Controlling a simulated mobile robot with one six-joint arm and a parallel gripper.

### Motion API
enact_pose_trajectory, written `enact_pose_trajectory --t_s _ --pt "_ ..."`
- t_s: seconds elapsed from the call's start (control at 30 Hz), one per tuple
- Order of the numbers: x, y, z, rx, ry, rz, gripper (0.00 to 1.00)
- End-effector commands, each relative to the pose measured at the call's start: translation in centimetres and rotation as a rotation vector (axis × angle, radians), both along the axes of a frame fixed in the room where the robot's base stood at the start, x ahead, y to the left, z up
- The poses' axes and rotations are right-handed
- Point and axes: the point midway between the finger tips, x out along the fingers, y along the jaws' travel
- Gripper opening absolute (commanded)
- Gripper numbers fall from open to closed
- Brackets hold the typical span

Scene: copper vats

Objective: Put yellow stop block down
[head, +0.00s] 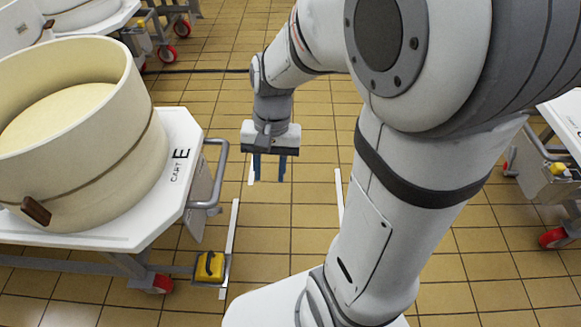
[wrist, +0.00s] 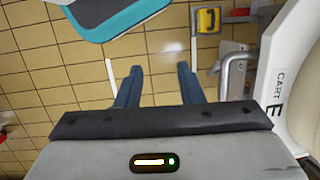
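A yellow stop block (head: 209,266) with a dark middle sits on a grey plate (head: 228,270) low at the front right of cart E (head: 182,215). It also shows in the wrist view, where the block (wrist: 207,19) is at the top, right of centre. My gripper (head: 270,178) is open, with its two blue fingers apart and nothing between them. In the head view it hangs over the tiled floor, to the right of cart E and farther back than the block. In the wrist view the fingertips (wrist: 158,69) are clear of the block.
Cart E carries a large cream vat (head: 95,150). Its grey handle (head: 217,175) sticks out between the vat and my gripper. White strips (head: 231,235) mark the floor. Another cart with a yellow block (head: 558,169) stands at right; more carts stand behind. The floor beneath my gripper is clear.

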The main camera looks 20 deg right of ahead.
Motion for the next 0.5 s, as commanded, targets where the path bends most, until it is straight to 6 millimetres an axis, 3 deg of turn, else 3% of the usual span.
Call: enact_pose_trajectory --t_s 0.2,0.5 --pt "-3.1 -1.6 2.8 -0.089 -0.22 0.272 0.34" --pt "-4.4 -3.1 3.6 -0.14 -0.304 0.395 0.34"
